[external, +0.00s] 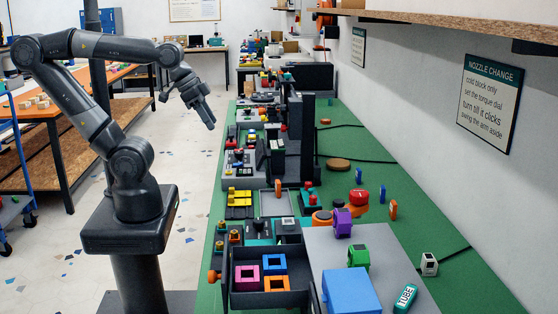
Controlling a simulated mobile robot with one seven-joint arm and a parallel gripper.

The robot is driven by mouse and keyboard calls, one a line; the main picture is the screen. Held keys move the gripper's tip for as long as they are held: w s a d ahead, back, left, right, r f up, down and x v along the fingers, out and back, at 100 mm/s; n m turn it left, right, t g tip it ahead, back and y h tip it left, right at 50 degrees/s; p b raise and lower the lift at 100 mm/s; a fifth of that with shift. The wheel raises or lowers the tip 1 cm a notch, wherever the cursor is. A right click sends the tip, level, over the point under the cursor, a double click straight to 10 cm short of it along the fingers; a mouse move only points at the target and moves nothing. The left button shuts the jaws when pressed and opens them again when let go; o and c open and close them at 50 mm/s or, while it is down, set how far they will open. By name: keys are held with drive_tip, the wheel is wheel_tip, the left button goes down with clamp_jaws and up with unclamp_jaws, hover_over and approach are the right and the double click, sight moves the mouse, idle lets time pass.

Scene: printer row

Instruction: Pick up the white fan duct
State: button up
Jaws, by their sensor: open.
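My gripper (208,122) hangs in the air at the upper left, over the floor side of the bench's left edge. It is open, points downward, and nothing shows between its fingers. It is far from the white part.
A blue box (350,291), a teal tube (405,298), and green (358,253) and purple (342,222) parts stand left of the white part. A dark tray (270,299) holds coloured blocks. Dark printer frames (301,125) line the bench. A shelf (450,27) overhangs the wall side.

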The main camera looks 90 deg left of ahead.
drive_tip(key=shift+o, duration=0.6)
drive_tip(key=shift+w, duration=0.1)
